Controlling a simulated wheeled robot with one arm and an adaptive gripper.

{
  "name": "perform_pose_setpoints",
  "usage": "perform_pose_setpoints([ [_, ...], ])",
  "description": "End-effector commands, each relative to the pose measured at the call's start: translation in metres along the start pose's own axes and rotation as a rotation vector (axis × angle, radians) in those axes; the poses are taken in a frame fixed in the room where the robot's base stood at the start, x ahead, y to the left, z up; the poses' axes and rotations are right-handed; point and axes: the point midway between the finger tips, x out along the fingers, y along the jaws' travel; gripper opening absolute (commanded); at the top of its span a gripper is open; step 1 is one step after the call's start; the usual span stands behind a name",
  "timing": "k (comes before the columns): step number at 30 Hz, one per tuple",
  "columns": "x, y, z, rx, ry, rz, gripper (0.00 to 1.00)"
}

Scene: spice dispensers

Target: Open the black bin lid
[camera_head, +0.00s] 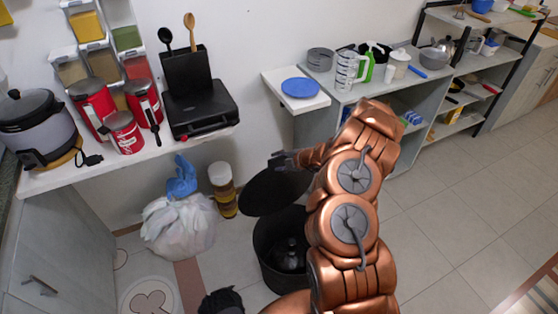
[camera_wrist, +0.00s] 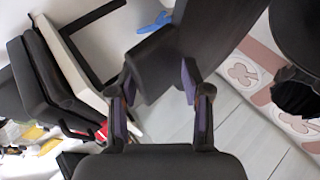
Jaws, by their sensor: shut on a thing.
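The black bin (camera_head: 262,252) stands on the floor in the head view, partly covered by my arm. Its round black lid (camera_head: 270,193) is raised and tilted above the back of the opening. The dark interior shows on the near side. My gripper (camera_head: 287,158) is at the top edge of the lid. In the wrist view my gripper (camera_wrist: 158,88) has a dark flat piece of the lid (camera_wrist: 200,40) between its fingers and is shut on it. The exact contact is hard to see in the dark.
A shelf with red canisters (camera_head: 123,133) and a black grill (camera_head: 200,108) is at the left. A ledge with a blue plate (camera_head: 300,87) is behind. Floor at right is clear.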

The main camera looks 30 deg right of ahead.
Motion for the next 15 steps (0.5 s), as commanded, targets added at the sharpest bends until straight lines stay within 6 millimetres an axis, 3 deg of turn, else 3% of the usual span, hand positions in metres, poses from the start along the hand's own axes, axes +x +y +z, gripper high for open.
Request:
perform_pose_setpoints([
  [8,-0.009,0.005,0.0,-0.002,0.0,0.007,0.38],
  [15,-0.042,0.005,0.0,0.001,0.0,0.008,0.38],
])
